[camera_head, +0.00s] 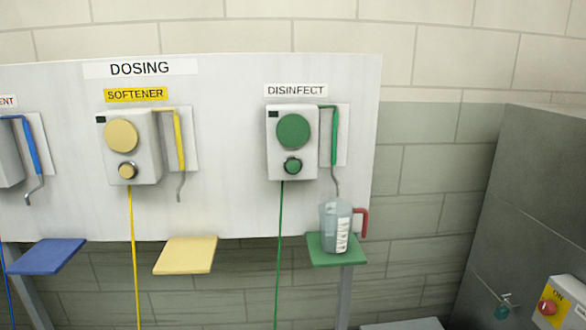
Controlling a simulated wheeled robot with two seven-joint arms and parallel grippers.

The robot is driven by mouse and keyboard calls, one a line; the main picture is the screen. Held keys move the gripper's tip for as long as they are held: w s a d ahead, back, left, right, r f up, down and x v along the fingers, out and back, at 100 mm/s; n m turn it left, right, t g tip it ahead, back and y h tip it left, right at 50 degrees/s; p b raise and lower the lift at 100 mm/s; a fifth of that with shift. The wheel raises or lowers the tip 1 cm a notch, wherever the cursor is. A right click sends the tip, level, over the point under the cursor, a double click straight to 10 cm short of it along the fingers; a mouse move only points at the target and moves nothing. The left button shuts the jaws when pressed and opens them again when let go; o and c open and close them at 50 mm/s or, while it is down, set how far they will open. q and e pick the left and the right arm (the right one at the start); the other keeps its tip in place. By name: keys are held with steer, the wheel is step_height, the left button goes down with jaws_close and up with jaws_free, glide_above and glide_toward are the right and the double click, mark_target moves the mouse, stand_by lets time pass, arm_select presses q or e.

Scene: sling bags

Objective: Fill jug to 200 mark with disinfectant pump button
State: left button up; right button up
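The jug (334,226) is clear with a white scale and a red handle (361,222). It stands upright on the green shelf (345,259) under the green disinfectant spout (335,150). I cannot read its marks or make out a liquid level. The disinfect pump (272,150) is a white box with a large green disc (294,132) and a smaller green button (292,166) below it. A "DISINFECT" label (296,91) is above it. Neither of my grippers is in view.
The softener pump (146,174) with a yellow spout and an empty yellow shelf (185,255) is to the left. A blue spout (31,145) and an empty blue shelf (46,256) are at the far left. A grey panel (545,190) and a yellow switch box with a red knob (548,307) are at the right.

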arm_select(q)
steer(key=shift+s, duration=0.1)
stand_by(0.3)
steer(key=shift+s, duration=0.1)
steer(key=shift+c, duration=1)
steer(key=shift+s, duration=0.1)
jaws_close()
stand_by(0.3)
